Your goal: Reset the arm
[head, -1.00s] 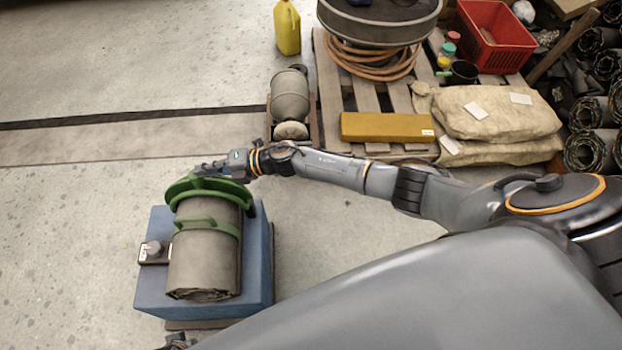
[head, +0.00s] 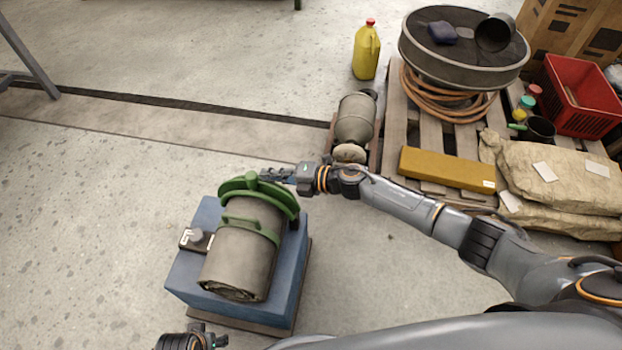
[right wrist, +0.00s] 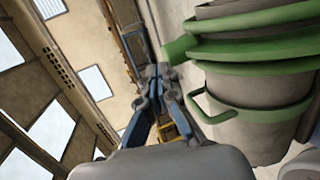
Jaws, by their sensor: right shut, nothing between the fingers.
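A grey sheet roll (head: 243,258) with a green clamp and flange (head: 238,188) sits on a blue box-like stand (head: 200,283). My right gripper (head: 268,175) reaches in from the right and is beside the upper right of the green flange. Its fingers are shut and empty; whether they touch the flange is unclear from the head view. In the right wrist view the shut fingers (right wrist: 155,75) are left of the green flange (right wrist: 250,45), with a gap visible. My left gripper (head: 200,340) shows only partly at the bottom edge, and its finger opening is hidden.
A wooden pallet (head: 395,130) to the right carries a yellow bar (head: 445,168), hose, sacks and a red crate (head: 580,100). A yellow jug (head: 366,52) stands behind.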

